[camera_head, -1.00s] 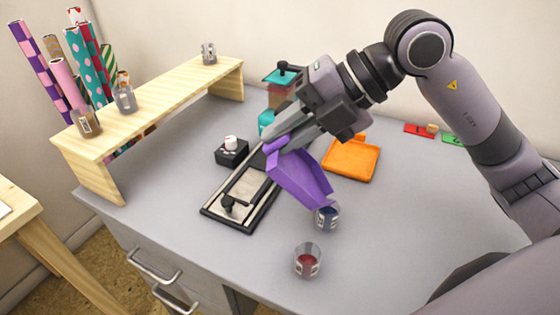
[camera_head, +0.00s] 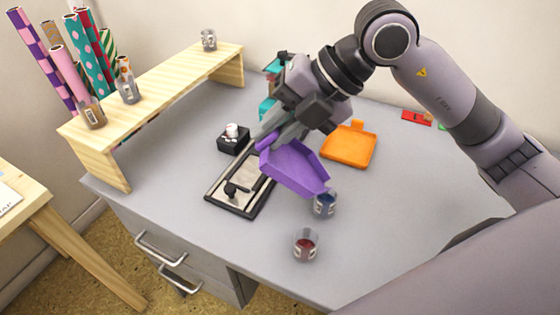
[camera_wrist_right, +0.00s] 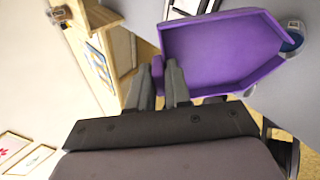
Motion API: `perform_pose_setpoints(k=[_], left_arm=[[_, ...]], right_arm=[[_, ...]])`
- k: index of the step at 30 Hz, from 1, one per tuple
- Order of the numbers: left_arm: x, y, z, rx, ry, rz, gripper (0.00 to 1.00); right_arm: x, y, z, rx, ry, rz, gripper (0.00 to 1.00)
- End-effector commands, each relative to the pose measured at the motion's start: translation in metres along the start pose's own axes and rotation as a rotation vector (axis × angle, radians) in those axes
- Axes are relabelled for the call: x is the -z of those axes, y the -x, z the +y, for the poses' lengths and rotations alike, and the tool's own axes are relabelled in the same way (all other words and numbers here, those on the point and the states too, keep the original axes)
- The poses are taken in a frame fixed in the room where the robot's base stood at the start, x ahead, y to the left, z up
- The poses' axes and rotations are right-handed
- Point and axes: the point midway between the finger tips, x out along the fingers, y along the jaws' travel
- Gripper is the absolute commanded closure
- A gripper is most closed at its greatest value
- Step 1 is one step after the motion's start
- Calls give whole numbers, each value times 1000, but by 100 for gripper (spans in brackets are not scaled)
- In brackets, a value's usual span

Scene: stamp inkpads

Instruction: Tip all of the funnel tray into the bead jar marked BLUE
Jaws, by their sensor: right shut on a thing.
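A jar with blue contents (camera_head: 325,204) stands on the desk just below the tray's pointed end. It also shows at the right of the wrist view (camera_wrist_right: 292,38). Its label is too small to read. A jar with red contents (camera_head: 305,245) stands nearer the front. My left gripper is out of view.
A black-framed board (camera_head: 240,190) lies left of the tray, with a black box (camera_head: 233,138) behind it. An orange tray (camera_head: 349,147) lies behind to the right.

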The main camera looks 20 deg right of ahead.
Motion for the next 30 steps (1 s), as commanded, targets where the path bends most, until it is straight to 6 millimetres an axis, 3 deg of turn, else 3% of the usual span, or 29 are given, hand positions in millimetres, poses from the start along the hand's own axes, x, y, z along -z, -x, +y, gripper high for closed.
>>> perform_pose_setpoints(k=[13, 30], left_arm=[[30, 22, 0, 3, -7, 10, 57], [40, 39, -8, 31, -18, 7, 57]], right_arm=[[2, -5, 13, 131, 0, 1, 99], [3, -23, 23, 347, 1, -2, 99]])
